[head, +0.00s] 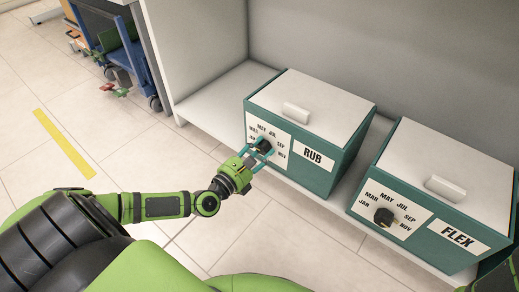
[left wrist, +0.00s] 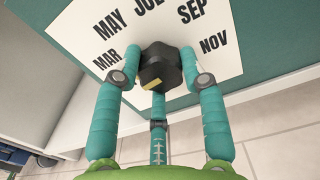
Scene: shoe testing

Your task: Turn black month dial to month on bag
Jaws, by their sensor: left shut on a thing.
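The black month dial (head: 264,147) is on the front of the teal RUB box (head: 317,181). My left gripper (head: 258,156) is shut on this dial, with its teal fingers around it. In the left wrist view the dial (left wrist: 160,66) sits between the fingertips, and a yellow mark on it faces lower left. MAR, MAY, SEP and NOV can be read on the white label (left wrist: 85,45) there; JUL is cut off by the frame and JAN is not visible. No bag is in view. My right gripper is not in view.
A second teal box, FLEX (head: 435,236), with its own black dial (head: 384,216), stands to the right on the white shelf (head: 215,100). Both boxes have white lids with handles. A blue cart (head: 128,62) stands at the upper left. The tiled floor has a yellow strip (head: 64,143).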

